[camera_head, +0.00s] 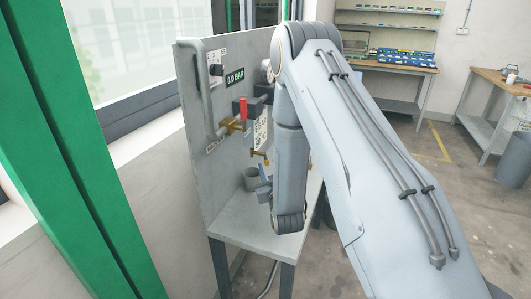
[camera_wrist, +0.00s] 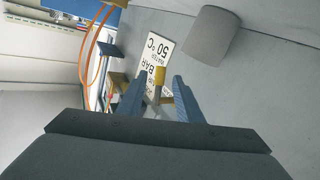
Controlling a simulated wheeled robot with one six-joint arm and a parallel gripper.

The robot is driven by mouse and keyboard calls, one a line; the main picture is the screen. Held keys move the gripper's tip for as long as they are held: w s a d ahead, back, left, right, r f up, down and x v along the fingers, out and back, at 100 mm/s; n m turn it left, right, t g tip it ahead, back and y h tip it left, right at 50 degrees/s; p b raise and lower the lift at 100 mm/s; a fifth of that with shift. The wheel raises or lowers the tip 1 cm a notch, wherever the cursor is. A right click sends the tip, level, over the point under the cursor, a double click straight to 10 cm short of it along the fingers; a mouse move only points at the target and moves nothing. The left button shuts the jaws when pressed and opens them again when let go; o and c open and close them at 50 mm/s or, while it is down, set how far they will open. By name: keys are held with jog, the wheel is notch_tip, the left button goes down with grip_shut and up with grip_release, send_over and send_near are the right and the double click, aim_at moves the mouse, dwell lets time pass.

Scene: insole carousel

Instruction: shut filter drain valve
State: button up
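The filter panel (camera_head: 205,160) stands on a grey bench at the left. Low on it is a small brass valve with a yellow lever (camera_head: 257,153), which I take to be the drain valve. In the wrist view a yellow lever (camera_wrist: 159,78) shows between the blue fingers of my gripper (camera_wrist: 157,92). The fingers are apart, with gaps beside the lever. In the head view my gripper (camera_head: 264,188) is partly hidden by my own arm, just below the small valve. Whether a finger touches the lever cannot be told.
A red-handled valve (camera_head: 243,108) sits higher on the panel, under a 0.0 BAR display (camera_head: 235,77). A grey cup (camera_head: 252,179) stands at the panel; it also shows in the wrist view (camera_wrist: 210,35). A workbench (camera_head: 395,65) is at the back.

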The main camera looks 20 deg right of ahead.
aim_at(265, 156)
jog(key=shift+w+d+p, duration=0.15)
jog(key=shift+w+p, duration=0.45)
jog(key=shift+w, duration=1.35)
jog(key=shift+w+d+p, duration=0.1)
jog(key=shift+w+p, duration=0.45)
jog(key=shift+w, duration=1.35)
grip_shut()
